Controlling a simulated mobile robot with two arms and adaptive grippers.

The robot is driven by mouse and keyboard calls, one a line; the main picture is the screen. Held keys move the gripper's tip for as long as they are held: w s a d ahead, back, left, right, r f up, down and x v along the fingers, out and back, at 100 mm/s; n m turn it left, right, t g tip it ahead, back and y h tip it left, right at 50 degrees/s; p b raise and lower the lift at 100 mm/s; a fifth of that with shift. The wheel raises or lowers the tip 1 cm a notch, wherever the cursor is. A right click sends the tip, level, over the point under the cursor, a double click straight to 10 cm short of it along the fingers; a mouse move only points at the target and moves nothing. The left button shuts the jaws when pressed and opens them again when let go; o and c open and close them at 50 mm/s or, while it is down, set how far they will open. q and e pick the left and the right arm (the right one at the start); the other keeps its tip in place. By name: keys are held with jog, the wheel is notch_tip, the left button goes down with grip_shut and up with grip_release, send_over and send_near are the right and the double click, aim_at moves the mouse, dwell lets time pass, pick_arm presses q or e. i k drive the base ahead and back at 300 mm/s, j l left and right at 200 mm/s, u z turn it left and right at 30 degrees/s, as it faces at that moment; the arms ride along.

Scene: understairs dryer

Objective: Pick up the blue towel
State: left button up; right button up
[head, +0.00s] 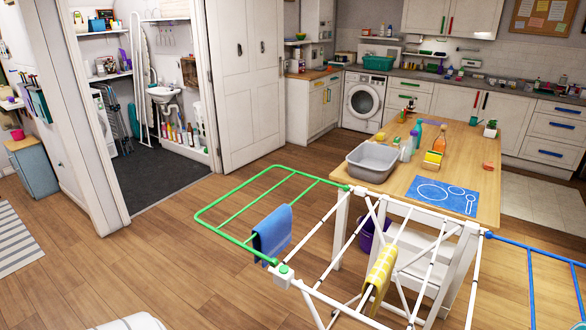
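The blue towel (272,234) hangs folded over a bar of the green wing at the left end of the drying rack (318,294). It hangs near the wing's front corner, clear of the floor. A yellow patterned cloth (381,272) hangs on the white middle part of the rack, to the right of the towel. Neither of my grippers shows in the head view.
A wooden table (484,205) with a grey basin (373,161), bottles and a blue mat (441,196) stands behind the rack. A white chair (432,246) and purple bucket (374,233) are close behind it. Wooden floor (150,262) left of the rack is clear.

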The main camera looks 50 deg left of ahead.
aim_at(275, 232)
jog(key=u, duration=1.65)
jog(key=i+j+z, duration=0.1)
jog(key=i+j, duration=0.15)
jog(key=j, duration=0.25)
jog(key=l+z, duration=0.05)
